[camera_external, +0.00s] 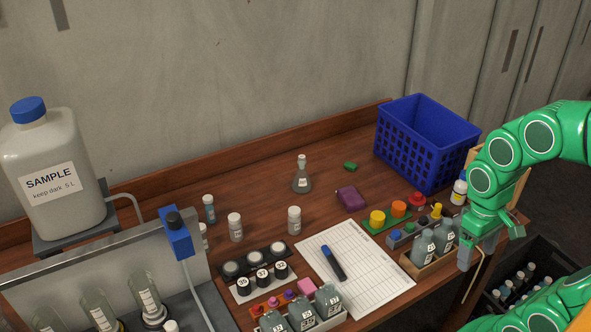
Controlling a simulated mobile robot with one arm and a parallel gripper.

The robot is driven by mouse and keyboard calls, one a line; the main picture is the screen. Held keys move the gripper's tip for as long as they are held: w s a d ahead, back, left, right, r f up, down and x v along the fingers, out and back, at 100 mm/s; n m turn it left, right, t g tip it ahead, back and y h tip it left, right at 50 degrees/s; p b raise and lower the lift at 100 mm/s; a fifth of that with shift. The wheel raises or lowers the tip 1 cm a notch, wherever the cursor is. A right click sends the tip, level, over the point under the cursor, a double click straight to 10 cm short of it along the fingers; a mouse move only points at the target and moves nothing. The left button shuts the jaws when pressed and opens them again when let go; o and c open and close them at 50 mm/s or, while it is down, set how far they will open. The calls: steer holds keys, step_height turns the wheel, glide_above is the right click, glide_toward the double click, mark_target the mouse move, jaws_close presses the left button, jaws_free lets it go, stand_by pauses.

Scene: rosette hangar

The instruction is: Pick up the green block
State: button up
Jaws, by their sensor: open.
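The small green block (350,166) lies on the brown wooden table, in front of and left of the blue basket and behind a purple block (351,198). Nothing touches it. My gripper (488,248) hangs at the right edge of the table, right of the bottle rack, well to the right of the green block and nearer the camera. It is open and appears empty; its fingertips are small and partly unclear here.
The blue basket (424,143) stands at the back right. A flask (302,176) stands left of the block. Coloured pegs, bottles (423,248), a paper sheet (369,272) with a marker (333,263), and several vials crowd the front. The table around the block is fairly clear.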

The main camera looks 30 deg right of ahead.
steer(key=w+d+f+n+h, duration=0.2)
steer(key=w+d+n, duration=0.15)
steer(key=w, duration=0.65)
steer(key=w+d+f+n+h, duration=0.1)
steer(key=w+d+n+h, duration=0.2)
steer(key=w, duration=0.7)
steer(key=w+d+f+n+h, duration=0.2)
steer(key=w+n, duration=0.3)
steer(key=w, duration=0.6)
steer(key=n+t+h, duration=0.5)
steer(key=n+t, duration=0.2)
steer(key=n, duration=0.4)
glide_toward(349, 166)
steer(key=shift+w+d+f, duration=0.15)
steer(key=shift+w+f, duration=0.2)
steer(key=shift+w, duration=0.05)
steer(key=shift+w+d+f+h, duration=0.3)
steer(key=shift+d, duration=0.2)
steer(key=shift+s+x, duration=0.1)
steer(key=shift+x, duration=1.55)
steer(key=shift+s+x, duration=0.15)
steer(key=shift+x, duration=1.45)
steer(key=shift+d, duration=0.15)
steer(key=c, duration=1.1)
